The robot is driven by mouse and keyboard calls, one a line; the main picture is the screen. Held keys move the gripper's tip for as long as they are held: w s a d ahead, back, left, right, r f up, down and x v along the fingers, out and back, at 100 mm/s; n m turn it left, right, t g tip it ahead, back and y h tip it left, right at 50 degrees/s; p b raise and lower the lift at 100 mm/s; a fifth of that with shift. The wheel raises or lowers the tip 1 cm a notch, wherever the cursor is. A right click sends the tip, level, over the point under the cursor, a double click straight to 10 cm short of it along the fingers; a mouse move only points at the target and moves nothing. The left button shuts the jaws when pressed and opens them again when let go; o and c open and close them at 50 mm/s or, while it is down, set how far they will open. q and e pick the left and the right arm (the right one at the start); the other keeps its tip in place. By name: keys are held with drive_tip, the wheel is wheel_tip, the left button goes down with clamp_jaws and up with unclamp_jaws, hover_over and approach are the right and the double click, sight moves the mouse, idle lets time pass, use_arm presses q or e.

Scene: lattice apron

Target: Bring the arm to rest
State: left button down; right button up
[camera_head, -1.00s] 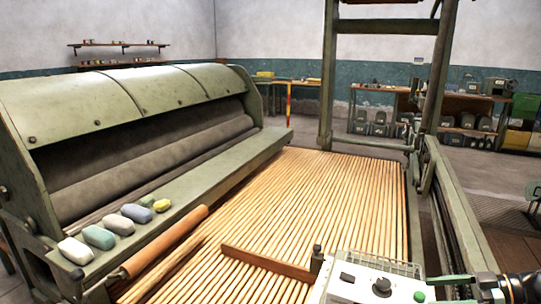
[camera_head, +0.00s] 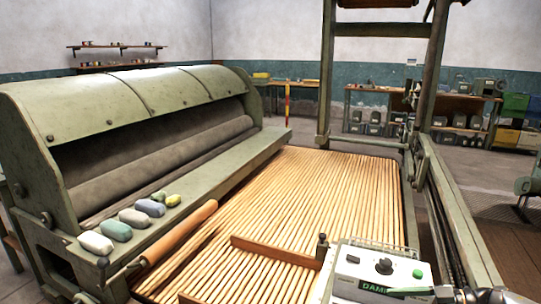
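Neither of my grippers can be made out in the head view, so their poses and fingers are hidden from me. A dark, partly cut-off shape sits at the bottom right edge, and I cannot tell what it is. The slatted wooden apron (camera_head: 335,190) fills the middle, sloping between green side rails. A green hooded machine (camera_head: 130,110) with a dark roller stands on its left.
Several chalk-like blocks (camera_head: 116,230) lie on the machine's left ledge beside a wooden roller (camera_head: 180,233). A wooden bar (camera_head: 275,251) crosses the near slats. A white control box (camera_head: 385,266) stands at the lower right. Open floor (camera_head: 470,175) shows at right.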

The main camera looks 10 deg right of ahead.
drive_tip(key=s+a+f+m+t+p, duration=0.2)
drive_tip(key=a, duration=0.7)
drive_tip(key=s+a+f+m+t+h+p, duration=0.1)
drive_tip(key=s+a+f, duration=0.1)
drive_tip(key=a, duration=0.6)
drive_tip(key=s+a+f+m+t+p, duration=0.2)
drive_tip(key=s+a+f, duration=0.1)
drive_tip(key=a, duration=0.6)
use_arm(q)
wheel_tip(320, 180, up, 7)
drive_tip(key=s+a+p, duration=0.1)
drive_tip(key=a+p, duration=0.1)
drive_tip(key=p, duration=0.2)
drive_tip(key=shift+a+r+n+y, duration=0.15)
drive_tip(key=shift+a+n+y, duration=0.15)
drive_tip(key=shift+y, duration=0.1)
use_arm(e)
drive_tip(key=s+d+f+m+g+h, duration=0.1)
drive_tip(key=s+d+m+h, duration=0.1)
drive_tip(key=s+h, duration=0.2)
drive_tip(key=s+d+f+m+g+h, duration=0.1)
drive_tip(key=s+h, duration=0.4)
drive_tip(key=s, duration=0.6)
drive_tip(key=d+m+g, duration=0.1)
drive_tip(key=d+m, duration=0.1)
drive_tip(key=shift+s+f+m, duration=0.2)
drive_tip(key=shift+f+m, duration=0.1)
drive_tip(key=shift+f, duration=0.05)
drive_tip(key=shift+a, duration=0.1)
